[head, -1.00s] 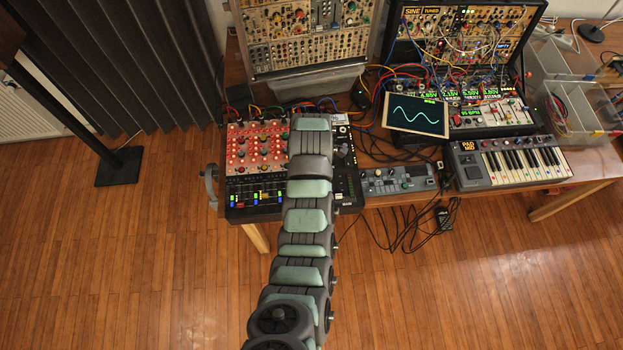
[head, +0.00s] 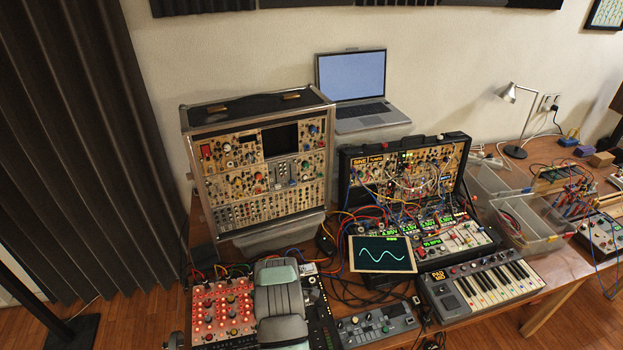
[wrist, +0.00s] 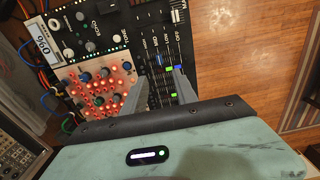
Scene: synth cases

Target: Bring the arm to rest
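My arm (head: 281,303) reaches over the red-lit control panel (head: 222,310) and the black mixer beside it, at the bottom left of the head view. My gripper (wrist: 160,86) shows in the wrist view with its two grey fingers apart and nothing seen between them. The fingers are over the faders of the black mixer (wrist: 165,52). I cannot tell whether the fingertips touch it. The gripper's fingers are hidden in the head view.
A modular synth case (head: 262,170) and a laptop (head: 352,82) stand behind. A patched case (head: 405,180), a tilted waveform screen (head: 381,262), a small keyboard (head: 480,287) and clear bins (head: 527,232) crowd the table to the right. Loose cables lie among them.

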